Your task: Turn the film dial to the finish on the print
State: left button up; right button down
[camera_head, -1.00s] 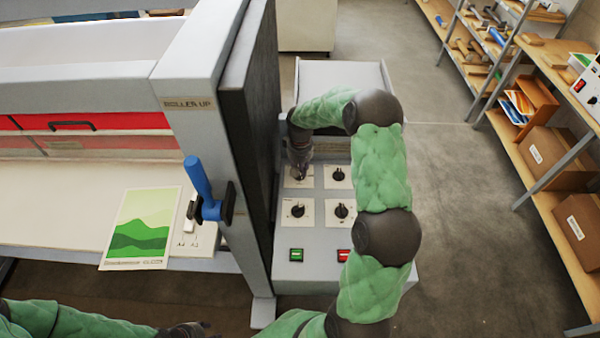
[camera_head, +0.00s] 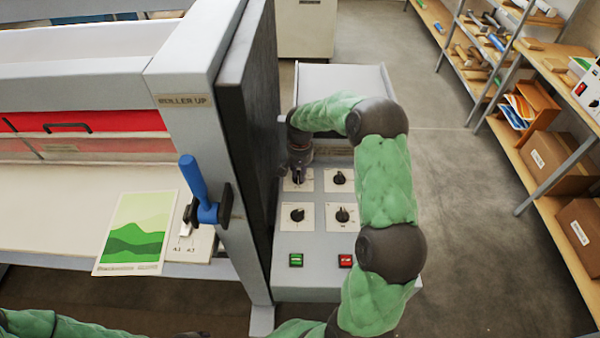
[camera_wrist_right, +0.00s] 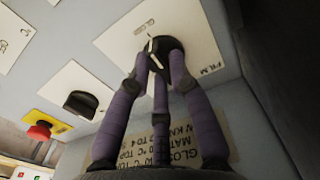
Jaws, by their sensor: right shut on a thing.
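The film dial (camera_wrist_right: 172,50) is a black knob on a white plate marked FILM, upper left of the dials in the head view. My right gripper (camera_wrist_right: 160,62) is shut on this dial, its purple fingers around the knob. In the head view the right gripper (camera_head: 299,172) comes down over it and hides most of it. The print (camera_head: 136,232), with green hills, lies flat on the table at left; its bottom line is too small to read.
The control box (camera_head: 315,272) has other dials, a green button (camera_head: 296,260) and a red button (camera_head: 345,261). A blue-handled lever (camera_head: 195,182) and a dark upright panel (camera_head: 247,130) stand left of it. Shelves (camera_head: 560,150) line the right; floor between is clear.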

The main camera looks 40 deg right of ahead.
jog(key=c, duration=1.1)
grip_release()
jog(key=shift+r, duration=0.1)
notch_tip(320, 180, up, 12)
jog(key=shift+f, duration=0.1)
